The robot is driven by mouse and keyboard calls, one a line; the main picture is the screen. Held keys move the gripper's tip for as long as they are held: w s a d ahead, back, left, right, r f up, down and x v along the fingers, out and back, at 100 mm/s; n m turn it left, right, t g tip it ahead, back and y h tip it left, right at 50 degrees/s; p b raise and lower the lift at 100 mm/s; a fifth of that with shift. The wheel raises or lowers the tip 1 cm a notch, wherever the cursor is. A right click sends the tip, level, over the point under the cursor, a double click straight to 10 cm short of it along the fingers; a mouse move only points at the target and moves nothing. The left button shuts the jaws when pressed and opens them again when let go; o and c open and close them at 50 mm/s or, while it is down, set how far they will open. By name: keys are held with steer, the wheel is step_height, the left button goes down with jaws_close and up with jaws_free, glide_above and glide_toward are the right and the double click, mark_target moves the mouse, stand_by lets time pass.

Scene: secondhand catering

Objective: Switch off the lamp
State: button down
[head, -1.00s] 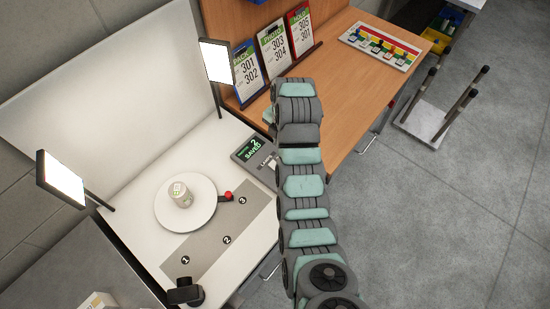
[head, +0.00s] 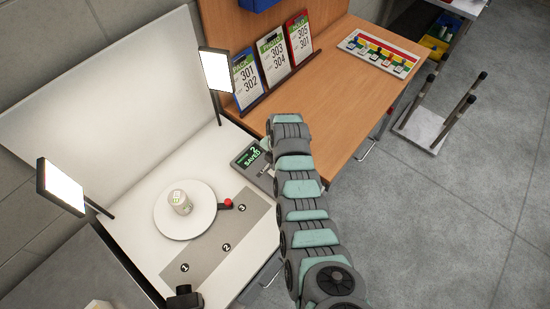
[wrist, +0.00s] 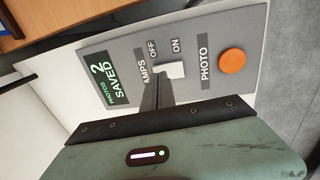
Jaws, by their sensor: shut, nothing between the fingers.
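Two lamps, the left lamp (head: 60,188) and the right lamp (head: 216,69), glow bright white beside the white photo table. The grey control box (head: 248,157) stands at the table's right side; in the wrist view (wrist: 110,62) it reads "2 photos saved". Its white lamp switch (wrist: 174,70) lies by the OFF and ON labels. My gripper (wrist: 158,76) is shut and empty, with its tips at the left side of the switch in the wrist view. The fingers hide part of the lamp label, and I cannot tell whether they touch the switch.
An orange photo button (wrist: 232,62) is right of the switch in the wrist view. A round white turntable (head: 172,222) holds a small jar (head: 180,202). A small black device (head: 184,298) stands at the table's front. Number cards (head: 273,60) stand on the wooden desk.

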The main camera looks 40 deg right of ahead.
steer(key=shift+w+f, duration=0.1)
steer(key=shift+f, duration=0.85)
steer(key=shift+f, duration=0.1)
steer(key=shift+d+f+b, duration=0.2)
steer(key=shift+f+b, duration=0.25)
steer(key=shift+b, duration=0.5)
steer(key=shift+w+a+r, duration=0.15)
steer(key=shift+a+r, duration=0.1)
steer(key=shift+s+p, duration=0.25)
steer(key=shift+p, duration=0.2)
